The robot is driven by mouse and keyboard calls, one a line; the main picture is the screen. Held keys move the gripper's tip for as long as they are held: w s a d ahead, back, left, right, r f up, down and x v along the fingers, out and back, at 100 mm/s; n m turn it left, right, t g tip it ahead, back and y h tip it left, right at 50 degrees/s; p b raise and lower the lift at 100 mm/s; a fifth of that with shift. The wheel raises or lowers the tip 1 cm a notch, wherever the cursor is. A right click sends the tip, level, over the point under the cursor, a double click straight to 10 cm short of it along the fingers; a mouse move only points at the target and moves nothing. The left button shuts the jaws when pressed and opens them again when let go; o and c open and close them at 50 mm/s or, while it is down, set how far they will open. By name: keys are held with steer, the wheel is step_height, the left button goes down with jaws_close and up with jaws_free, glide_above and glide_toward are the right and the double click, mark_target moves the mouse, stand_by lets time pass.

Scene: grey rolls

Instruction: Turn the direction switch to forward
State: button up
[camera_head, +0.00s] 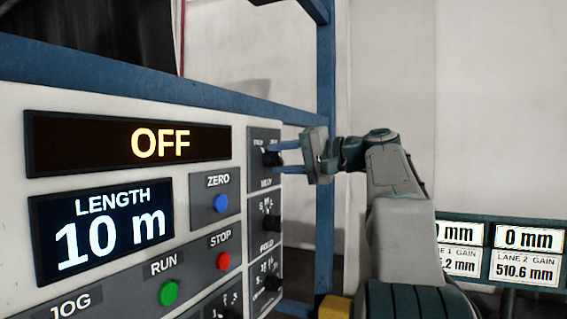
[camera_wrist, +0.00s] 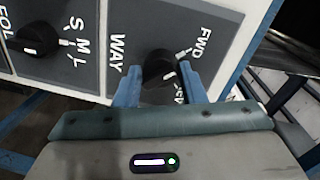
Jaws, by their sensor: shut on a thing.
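The direction switch is a black knob (camera_head: 271,158) at the top of the right column of switches on the panel. In the wrist view the knob (camera_wrist: 158,66) sits on a dark plate marked WAY, with FWD at the upper right and another label at the lower right, partly hidden by a finger. The knob's white mark is on its lower right side, toward the partly hidden label. My gripper (camera_head: 277,157) is shut on the knob, with one blue finger on each side, as the wrist view also shows (camera_wrist: 159,75).
Below are the FOLD knob (camera_head: 270,222) and another selector (camera_head: 268,283). The panel has an OFF display (camera_head: 130,143), a 10 m length display (camera_head: 105,230), a blue ZERO button (camera_head: 221,203), a red STOP button (camera_head: 223,261) and a green RUN button (camera_head: 168,293). A blue post (camera_head: 326,100) stands behind my gripper.

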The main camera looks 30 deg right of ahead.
steer(key=shift+s+r, duration=0.1)
steer(key=shift+r, duration=0.15)
steer(key=o, duration=0.9)
steer(key=shift+a, duration=0.15)
steer(key=shift+o, duration=0.2)
steer(key=shift+f, duration=0.15)
steer(key=v, duration=1.4)
